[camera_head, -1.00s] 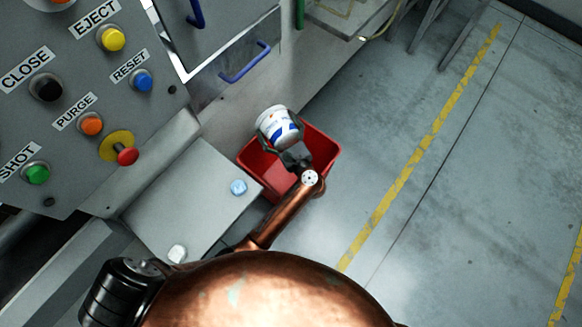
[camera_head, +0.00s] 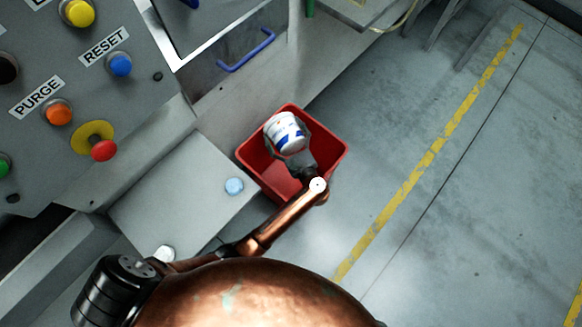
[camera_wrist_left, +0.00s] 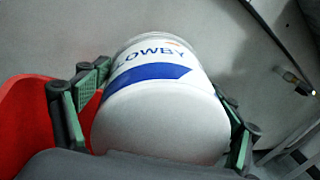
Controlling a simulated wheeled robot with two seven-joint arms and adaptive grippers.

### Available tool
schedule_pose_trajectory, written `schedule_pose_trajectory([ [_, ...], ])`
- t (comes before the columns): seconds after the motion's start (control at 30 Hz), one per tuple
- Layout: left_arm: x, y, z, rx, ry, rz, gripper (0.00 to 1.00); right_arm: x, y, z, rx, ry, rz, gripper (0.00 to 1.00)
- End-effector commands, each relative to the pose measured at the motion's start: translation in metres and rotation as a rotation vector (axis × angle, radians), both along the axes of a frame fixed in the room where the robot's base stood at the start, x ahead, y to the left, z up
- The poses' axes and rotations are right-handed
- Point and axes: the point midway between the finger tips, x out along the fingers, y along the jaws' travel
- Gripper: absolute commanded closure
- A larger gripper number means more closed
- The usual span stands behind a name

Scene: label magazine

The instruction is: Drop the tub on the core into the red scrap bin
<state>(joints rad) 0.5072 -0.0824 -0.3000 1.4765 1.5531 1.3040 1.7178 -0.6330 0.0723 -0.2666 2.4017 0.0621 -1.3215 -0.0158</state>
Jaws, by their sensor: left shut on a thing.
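The tub (camera_head: 286,133) is white with blue marking. It is held over the red scrap bin (camera_head: 334,161), within the bin's outline in the head view. My left gripper (camera_head: 289,138) is shut on it, with a finger on each side. In the left wrist view the tub (camera_wrist_left: 165,115) fills the middle and bears the letters "LOWBY". The left gripper's green-padded fingers (camera_wrist_left: 155,105) touch or nearly touch its sides. The red bin wall (camera_wrist_left: 25,110) shows at the left there. The tub's height above the bin floor is hard to tell. My right gripper is not in view.
The floor (camera_head: 420,220) to the right is clear.

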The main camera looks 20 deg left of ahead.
Motion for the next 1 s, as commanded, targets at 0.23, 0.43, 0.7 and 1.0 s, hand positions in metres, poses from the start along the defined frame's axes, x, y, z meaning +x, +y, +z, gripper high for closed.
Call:
schedule_pose_trajectory([
  [0.23,0.0001,0.0001,-0.0023,0.0,-0.001,0.0,0.38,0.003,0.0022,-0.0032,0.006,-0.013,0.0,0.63],
  [0.43,0.0001,0.0002,-0.0022,0.001,-0.001,0.0,0.11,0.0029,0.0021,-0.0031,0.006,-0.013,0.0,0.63],
  [0.7,0.0,0.0003,-0.0024,0.001,-0.001,0.0,0.0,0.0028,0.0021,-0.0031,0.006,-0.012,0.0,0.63],
  [1.0,-0.0002,-0.0001,0.0053,-0.002,-0.002,0.0,0.0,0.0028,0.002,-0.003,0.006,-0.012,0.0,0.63],
])
